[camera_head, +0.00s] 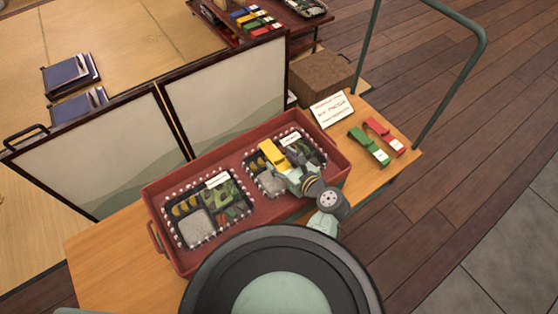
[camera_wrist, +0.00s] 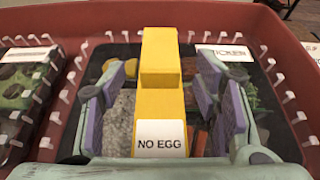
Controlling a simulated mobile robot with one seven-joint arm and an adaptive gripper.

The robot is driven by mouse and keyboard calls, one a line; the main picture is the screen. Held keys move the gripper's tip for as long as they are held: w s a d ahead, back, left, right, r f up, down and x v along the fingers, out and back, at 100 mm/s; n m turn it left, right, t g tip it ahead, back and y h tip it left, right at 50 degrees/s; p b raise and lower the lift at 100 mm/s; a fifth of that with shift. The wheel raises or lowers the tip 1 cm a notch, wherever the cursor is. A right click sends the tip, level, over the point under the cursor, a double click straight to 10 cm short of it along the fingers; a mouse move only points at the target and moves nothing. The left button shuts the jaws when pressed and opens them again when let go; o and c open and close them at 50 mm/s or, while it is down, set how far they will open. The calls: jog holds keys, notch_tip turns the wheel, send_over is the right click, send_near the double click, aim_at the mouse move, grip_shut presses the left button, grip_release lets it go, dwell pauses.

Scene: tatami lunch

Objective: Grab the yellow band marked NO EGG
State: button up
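In the head view the yellow band (camera_head: 271,153) is over the right lunch box (camera_head: 254,187) in the red crate (camera_head: 158,202). My gripper (camera_wrist: 162,100) is open, with one finger on each side of the band. Gaps show between the pads and the band, with food visible through them. In the head view my gripper (camera_head: 290,172) is over that same box. Whether the band rests on the box is hard to tell.
A second lunch box (camera_head: 200,209) is in the crate's left half. A green band (camera_head: 369,147), a red band (camera_head: 384,134) and a sign card (camera_head: 331,109) are on the wooden table (camera_head: 105,247) to the right. Framed screens (camera_head: 228,91) stand behind the crate.

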jog(key=c, duration=1)
